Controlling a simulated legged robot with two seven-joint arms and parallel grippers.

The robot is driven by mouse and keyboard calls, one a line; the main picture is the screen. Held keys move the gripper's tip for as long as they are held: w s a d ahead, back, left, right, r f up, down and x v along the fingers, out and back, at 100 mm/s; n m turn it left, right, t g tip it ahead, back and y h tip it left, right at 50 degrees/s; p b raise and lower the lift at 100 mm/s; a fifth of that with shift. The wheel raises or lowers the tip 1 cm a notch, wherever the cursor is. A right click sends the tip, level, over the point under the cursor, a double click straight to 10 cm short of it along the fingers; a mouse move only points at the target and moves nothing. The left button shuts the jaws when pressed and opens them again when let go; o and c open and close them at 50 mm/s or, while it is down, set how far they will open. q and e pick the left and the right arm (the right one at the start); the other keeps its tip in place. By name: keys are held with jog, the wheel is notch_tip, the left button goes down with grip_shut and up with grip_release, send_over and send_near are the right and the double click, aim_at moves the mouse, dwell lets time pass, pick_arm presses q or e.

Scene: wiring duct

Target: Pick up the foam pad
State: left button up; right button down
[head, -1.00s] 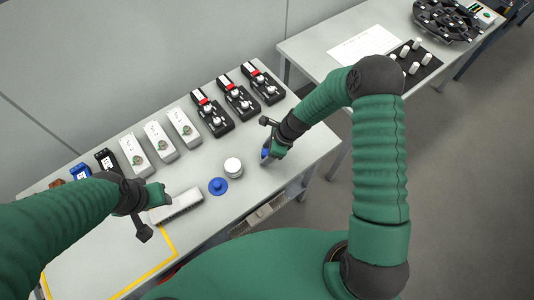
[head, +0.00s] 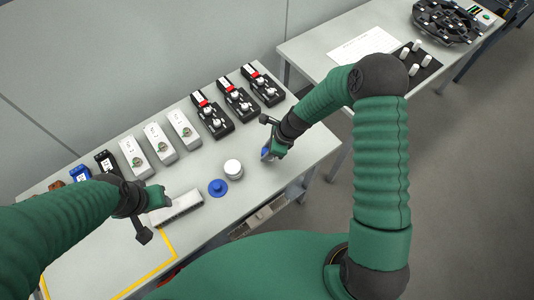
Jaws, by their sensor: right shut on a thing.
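My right gripper (head: 268,152) is over the right part of the table, shut on a small blue piece (head: 265,155) that looks like the foam pad. The fingers hide most of it, and I cannot tell whether it touches the table. My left gripper (head: 160,196) is at the left end of a pale slotted wiring duct (head: 183,207). I cannot tell whether its fingers are open or touch the duct.
A white round container (head: 233,169) and a blue round piece (head: 217,187) with a knob stand between my grippers. A row of grey boxes (head: 160,143) and black devices (head: 239,101) lines the back. Yellow tape (head: 165,262) marks the front left. A second table (head: 320,42) stands at the upper right.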

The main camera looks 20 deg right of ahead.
jog(key=shift+s+a+r, duration=0.15)
jog(key=shift+s+r, duration=0.45)
jog(key=shift+r, duration=0.25)
jog(key=s+a+b, duration=0.2)
jog(key=s, duration=0.5)
jog(key=s+a+r+b, duration=0.1)
jog(key=s+a+b, duration=0.1)
jog(key=s, duration=0.5)
jog(key=shift+s+r, duration=0.15)
jog(key=shift+r, duration=0.15)
jog(key=c, duration=1.7)
grip_release()
grip_shut()
